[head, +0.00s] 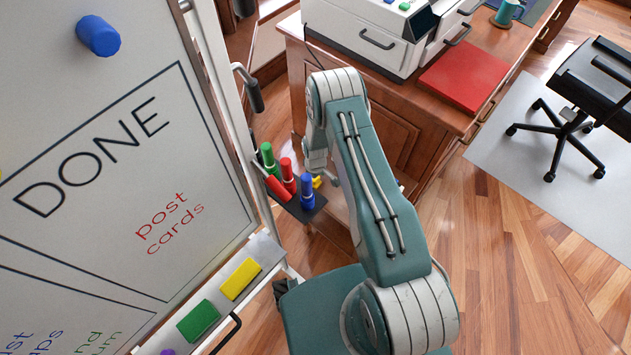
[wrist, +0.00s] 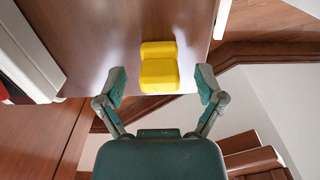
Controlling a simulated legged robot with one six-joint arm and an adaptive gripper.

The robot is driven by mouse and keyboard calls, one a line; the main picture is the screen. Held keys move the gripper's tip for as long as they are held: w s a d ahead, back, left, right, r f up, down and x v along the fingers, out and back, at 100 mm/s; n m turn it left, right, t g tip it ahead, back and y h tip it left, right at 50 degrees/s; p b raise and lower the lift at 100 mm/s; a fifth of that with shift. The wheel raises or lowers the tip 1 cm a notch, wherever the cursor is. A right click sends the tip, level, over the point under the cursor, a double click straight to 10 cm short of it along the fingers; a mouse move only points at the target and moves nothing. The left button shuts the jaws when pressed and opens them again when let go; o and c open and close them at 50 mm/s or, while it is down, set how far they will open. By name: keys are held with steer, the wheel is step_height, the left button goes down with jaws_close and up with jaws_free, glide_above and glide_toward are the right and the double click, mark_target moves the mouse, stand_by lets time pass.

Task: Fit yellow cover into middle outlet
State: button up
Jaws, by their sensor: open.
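A yellow cover (wrist: 160,70), made of two blocky parts, shows in the wrist view against a brown wooden surface. My gripper (wrist: 161,86) is open. Its two green fingers stand to the left and right of the cover, with clear gaps on both sides, so it is not held. In the head view a small yellow piece (head: 317,182) shows just below the end of my arm, beside the markers; it looks like the same cover. I cannot make out the middle outlet in either view.
A black tray (head: 310,212) holds green, red and blue markers close to my arm's end. The whiteboard (head: 110,190) stands at the left, with yellow and green erasers on its ledge. A wooden desk (head: 440,120) bears a white machine (head: 365,38) and a red folder (head: 465,75).

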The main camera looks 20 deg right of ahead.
steer(key=c, duration=0.9)
steer(key=shift+r, duration=0.1)
